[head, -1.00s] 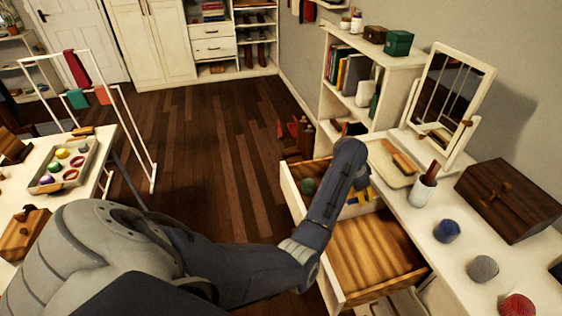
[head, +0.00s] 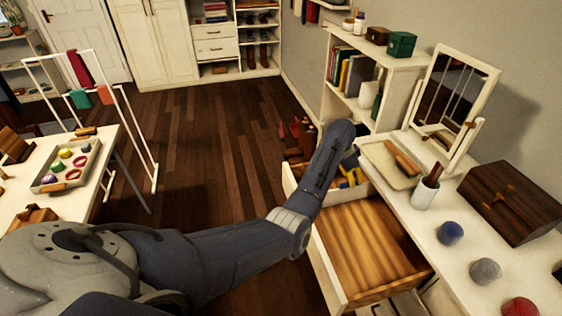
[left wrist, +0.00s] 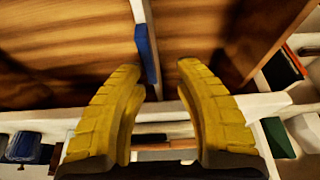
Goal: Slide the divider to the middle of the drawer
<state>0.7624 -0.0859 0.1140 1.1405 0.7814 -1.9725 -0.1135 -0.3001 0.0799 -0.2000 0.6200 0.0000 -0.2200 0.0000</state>
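The open drawer (head: 329,268) has a wooden floor and white walls. A white divider (left wrist: 139,10) with a blue tab (left wrist: 147,55) crosses the drawer in the left wrist view, with wooden floor on both sides. My left gripper (left wrist: 160,72) has yellow fingers spread apart, their tips on either side of the line of the divider and tab. I see no contact. In the head view my left gripper (head: 351,179) is at the far part of the drawer, partly behind my arm. My arm hides much of the divider there. My right gripper is not in view.
The dresser top beside the drawer holds a mirror (head: 453,95), a tray (head: 379,158), a white cup (head: 424,194), a dark wooden box (head: 508,203) and yarn balls (head: 485,271). A bookshelf (head: 393,68) stands behind. The near part of the drawer is empty.

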